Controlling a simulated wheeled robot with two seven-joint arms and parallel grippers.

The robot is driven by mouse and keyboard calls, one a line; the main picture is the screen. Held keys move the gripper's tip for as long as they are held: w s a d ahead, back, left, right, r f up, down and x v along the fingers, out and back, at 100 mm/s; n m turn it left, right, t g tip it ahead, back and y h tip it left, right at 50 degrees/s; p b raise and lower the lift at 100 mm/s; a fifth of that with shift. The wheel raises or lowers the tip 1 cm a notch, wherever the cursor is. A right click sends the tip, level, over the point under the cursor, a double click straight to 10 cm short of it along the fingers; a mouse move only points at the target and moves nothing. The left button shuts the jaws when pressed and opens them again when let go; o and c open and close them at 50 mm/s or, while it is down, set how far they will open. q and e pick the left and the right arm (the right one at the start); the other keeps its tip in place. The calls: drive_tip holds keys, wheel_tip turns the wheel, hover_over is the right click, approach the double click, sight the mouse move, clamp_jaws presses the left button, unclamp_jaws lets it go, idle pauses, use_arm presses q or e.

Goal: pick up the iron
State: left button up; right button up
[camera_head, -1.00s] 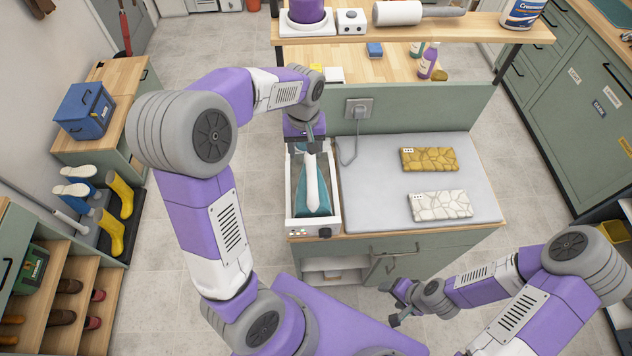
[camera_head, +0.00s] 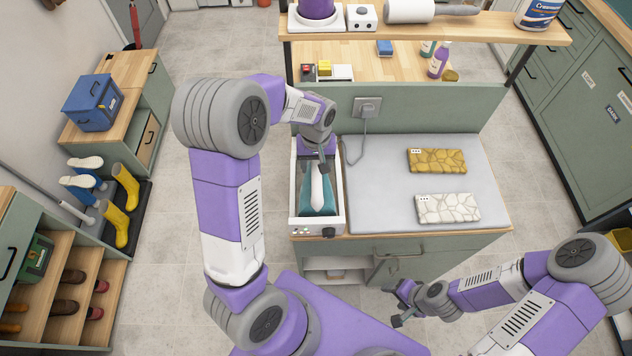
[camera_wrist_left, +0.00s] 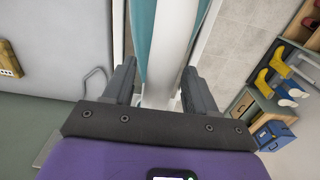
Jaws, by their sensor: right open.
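The iron (camera_head: 316,190), teal with a white handle, rests in a white tray-like stand (camera_head: 316,224) at the left end of the ironing surface. My left gripper (camera_head: 323,160) is above the iron's handle. In the left wrist view its two fingers (camera_wrist_left: 155,92) are apart, with the white handle (camera_wrist_left: 175,45) passing between and beyond them. I cannot tell how far above the handle the fingertips are. My right gripper (camera_head: 403,305) is open and empty, low in front of the cabinet, away from the iron.
A cord hangs from the wall socket (camera_head: 367,107) behind. A shelf (camera_head: 430,33) with bottles stands above the back. The pad's middle left is clear.

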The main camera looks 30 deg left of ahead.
use_arm(q)
clamp_jaws()
drive_tip(key=shift+w+r, duration=0.1)
drive_tip(key=shift+w, duration=0.05)
idle(1.0)
